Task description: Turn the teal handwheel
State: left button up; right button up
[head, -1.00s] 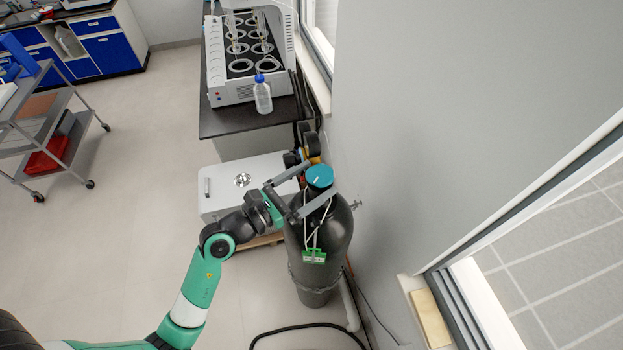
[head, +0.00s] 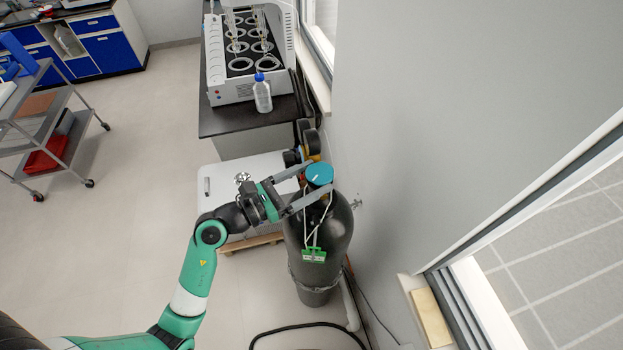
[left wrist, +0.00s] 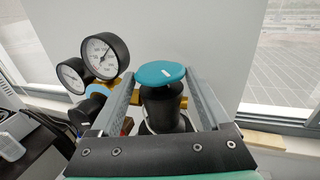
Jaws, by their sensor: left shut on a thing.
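The teal handwheel (head: 319,173) sits on top of a dark grey gas cylinder (head: 318,235) by the wall. It carries a short white mark on its top face. In the left wrist view the handwheel (left wrist: 160,75) lies between my two fingers, above a black valve neck (left wrist: 162,108). My left gripper (head: 321,177) reaches in from the left, shut on the handwheel with one finger on each side. The fingers also show in the left wrist view (left wrist: 162,76). My right gripper is not in view.
Two round gauges (left wrist: 104,56) stand left of the valve. Green tags (head: 314,255) hang on the cylinder's front. A white box (head: 222,183) and a bench (head: 245,121) with a bottle (head: 262,95) stand behind.

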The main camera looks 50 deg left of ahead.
pick_arm(q)
jog(key=m+h+b, duration=0.1)
jog(key=h, duration=0.1)
jog(key=a+m+g+h+b, duration=0.1)
jog(key=m+h+b, duration=0.1)
jog(key=h, duration=0.1)
jog(key=shift+w+f+m+g, duration=0.15)
jog(key=shift+f+m+g, duration=0.05)
jog(key=shift+m+g, duration=0.1)
jog(key=m+g+h+b, duration=0.1)
jog(key=m+h+b, duration=0.1)
jog(key=h+b, duration=0.1)
jog(key=shift+w+a+g, duration=0.1)
jog(key=shift+g, duration=0.3)
jog(key=shift+r+m+g+h, duration=0.15)
jog(key=shift+m+g+h, duration=0.15)
jog(key=shift+m+h, duration=0.15)
jog(key=o, duration=1.2)
